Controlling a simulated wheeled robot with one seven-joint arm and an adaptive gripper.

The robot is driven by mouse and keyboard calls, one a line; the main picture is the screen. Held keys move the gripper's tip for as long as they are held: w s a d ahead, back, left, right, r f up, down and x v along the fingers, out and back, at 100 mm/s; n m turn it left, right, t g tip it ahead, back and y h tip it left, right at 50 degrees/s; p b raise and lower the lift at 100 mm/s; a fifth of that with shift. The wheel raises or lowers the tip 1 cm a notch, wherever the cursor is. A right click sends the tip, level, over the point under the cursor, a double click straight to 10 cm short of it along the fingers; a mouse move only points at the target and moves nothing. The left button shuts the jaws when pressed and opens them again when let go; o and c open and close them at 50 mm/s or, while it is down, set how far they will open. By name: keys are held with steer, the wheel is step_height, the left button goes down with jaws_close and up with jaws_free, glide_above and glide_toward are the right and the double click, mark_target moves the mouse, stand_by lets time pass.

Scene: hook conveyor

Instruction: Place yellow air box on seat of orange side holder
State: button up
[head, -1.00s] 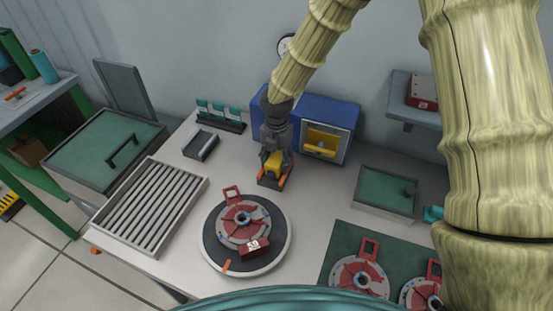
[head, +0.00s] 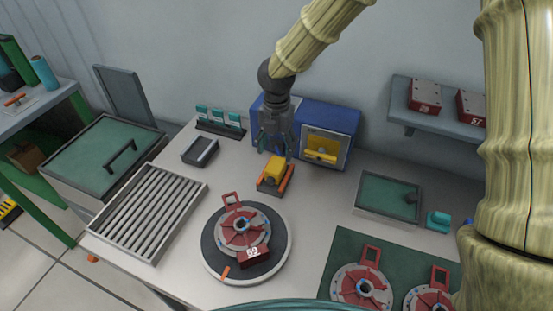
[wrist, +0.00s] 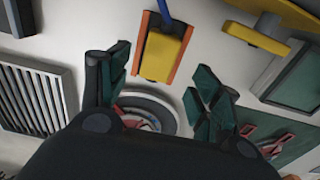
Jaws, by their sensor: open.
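The yellow air box (head: 275,167) rests in the orange side holder (head: 274,184), a dark base with orange strips on two sides. In the wrist view, the yellow box (wrist: 161,55) lies between the two orange strips (wrist: 179,45), with a blue rod-like part at its top edge. My gripper (head: 276,151) is open and empty just above and behind the box, apart from it. Its dark green fingers spread wide on either side in the wrist view. The seat under the box is hidden.
A round turntable (head: 211,264) with a red-and-grey disc stands in front of the holder. A blue machine (head: 335,117) with a yellow part in its opening is close behind. A roller rack (head: 150,211) lies left, and a green-lidded box (head: 388,193) right.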

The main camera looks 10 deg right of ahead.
mark_target(276, 163)
steer(key=shift+r+b, duration=0.3)
steer(key=shift+r, duration=1.7)
